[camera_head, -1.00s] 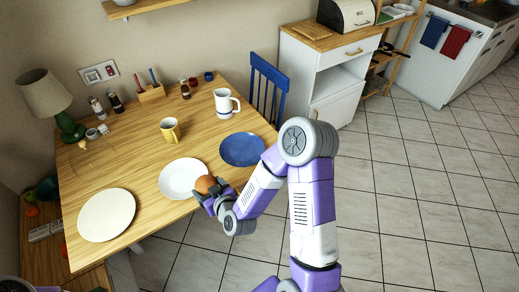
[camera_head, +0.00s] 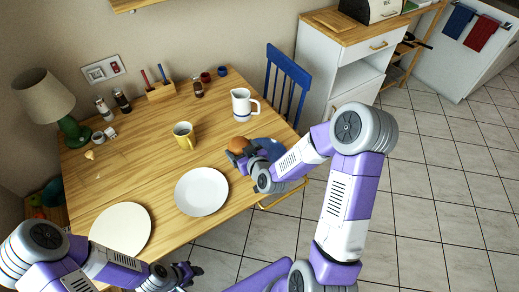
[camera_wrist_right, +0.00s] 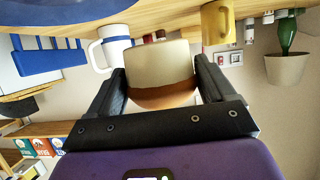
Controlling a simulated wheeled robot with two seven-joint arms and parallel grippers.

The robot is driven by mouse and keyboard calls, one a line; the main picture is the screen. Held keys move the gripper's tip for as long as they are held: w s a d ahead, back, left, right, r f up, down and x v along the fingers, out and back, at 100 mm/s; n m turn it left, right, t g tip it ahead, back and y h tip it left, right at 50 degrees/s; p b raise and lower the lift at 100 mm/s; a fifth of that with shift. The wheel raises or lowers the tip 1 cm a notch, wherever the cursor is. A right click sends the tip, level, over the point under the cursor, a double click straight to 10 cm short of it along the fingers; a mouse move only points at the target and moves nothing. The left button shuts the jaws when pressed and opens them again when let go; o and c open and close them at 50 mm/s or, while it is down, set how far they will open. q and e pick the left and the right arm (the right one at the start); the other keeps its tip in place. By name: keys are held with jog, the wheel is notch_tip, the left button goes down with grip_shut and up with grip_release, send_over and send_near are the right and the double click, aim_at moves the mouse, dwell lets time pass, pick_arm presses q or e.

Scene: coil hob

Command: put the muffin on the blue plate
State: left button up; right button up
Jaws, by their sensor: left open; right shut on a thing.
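The muffin (camera_head: 239,145) is brown on top and is held in my right gripper (camera_head: 250,157), above the table at the left edge of the blue plate. The right wrist view shows the muffin (camera_wrist_right: 160,68) between both fingers. The blue plate (camera_head: 272,146) lies at the table's right side, partly hidden by my right gripper and wrist. It also shows at the top left of the right wrist view (camera_wrist_right: 40,8). My left gripper (camera_head: 190,274) is open and empty, low in the head view, off the table's front edge.
A white plate (camera_head: 202,192) and a cream plate (camera_head: 121,228) lie along the table front. A yellow mug (camera_head: 184,135) and a white jug (camera_head: 242,103) stand behind. A lamp (camera_head: 50,100) is at the far left. A blue chair (camera_head: 288,80) is beyond the table.

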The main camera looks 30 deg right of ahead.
jog(key=s+d+r+p, duration=0.1)
jog(key=d+r, duration=0.3)
jog(key=d, duration=0.7)
jog(key=shift+y, duration=0.4)
jog(key=f, duration=0.2)
jog(key=f+b, duration=0.1)
jog(key=f, duration=0.1)
jog(key=f+b, duration=0.1)
jog(key=shift+s+d+f, duration=0.1)
jog(key=shift+d+f, duration=0.3)
jog(key=b, duration=0.1)
send_over(273, 158)
jog(key=shift+f, duration=2.2)
jog(key=shift+a, duration=0.1)
jog(key=shift+f, duration=0.1)
jog(key=shift+f+b, duration=0.55)
jog(key=shift+b, duration=0.3)
jog(key=o, duration=0.9)
jog(key=shift+r, duration=0.1)
